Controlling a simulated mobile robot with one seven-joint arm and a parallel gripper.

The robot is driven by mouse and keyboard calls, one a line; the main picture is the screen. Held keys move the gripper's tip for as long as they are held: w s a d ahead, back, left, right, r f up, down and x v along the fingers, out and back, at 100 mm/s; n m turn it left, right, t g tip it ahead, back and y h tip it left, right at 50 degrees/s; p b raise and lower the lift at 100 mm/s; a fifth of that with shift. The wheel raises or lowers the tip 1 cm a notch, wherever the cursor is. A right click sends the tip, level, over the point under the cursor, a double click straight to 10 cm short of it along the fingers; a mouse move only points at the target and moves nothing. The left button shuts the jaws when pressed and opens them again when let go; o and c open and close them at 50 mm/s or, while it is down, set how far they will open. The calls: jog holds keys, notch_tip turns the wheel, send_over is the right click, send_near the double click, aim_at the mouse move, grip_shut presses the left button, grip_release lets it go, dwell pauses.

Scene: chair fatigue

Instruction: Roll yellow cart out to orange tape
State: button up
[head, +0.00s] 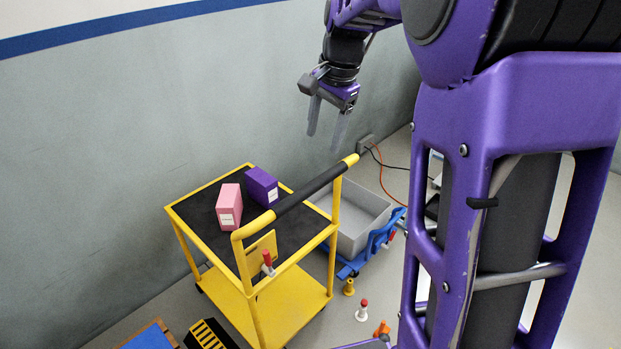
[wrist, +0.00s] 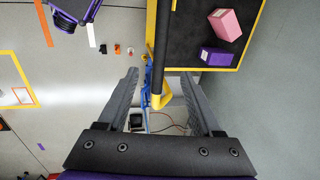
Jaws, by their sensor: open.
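The yellow cart (head: 282,295) stands on the floor with a black top mat (head: 203,213). A black-gripped push handle (head: 303,198) rises along its near right side. A pink box (head: 229,206) and a purple box (head: 261,186) sit on top. My gripper (head: 324,141) is open and empty, in the air above and beyond the handle's far yellow end. In the wrist view, that yellow handle end (wrist: 162,98) shows between the open fingers, with no visible contact. A yellow-orange tape outline (wrist: 33,91) lies on the floor at the wrist view's left.
A grey bin (head: 361,222) on a blue wheeled frame (head: 376,240) stands right behind the cart. Small coloured pieces, including a red-topped one (head: 362,310), dot the near floor. Open floor lies left in the wrist view.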

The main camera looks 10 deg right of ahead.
aim_at(313, 183)
jog(key=f, duration=0.4)
jog(key=w+a+f+b, duration=0.1)
jog(key=f, duration=0.4)
jog(key=w+f+b, duration=0.1)
jog(key=f, duration=0.4)
jog(key=shift+w+a+f, duration=0.2)
jog(key=shift+w+a, duration=0.05)
jog(key=shift+a, duration=0.05)
grip_shut()
dwell(0.6)
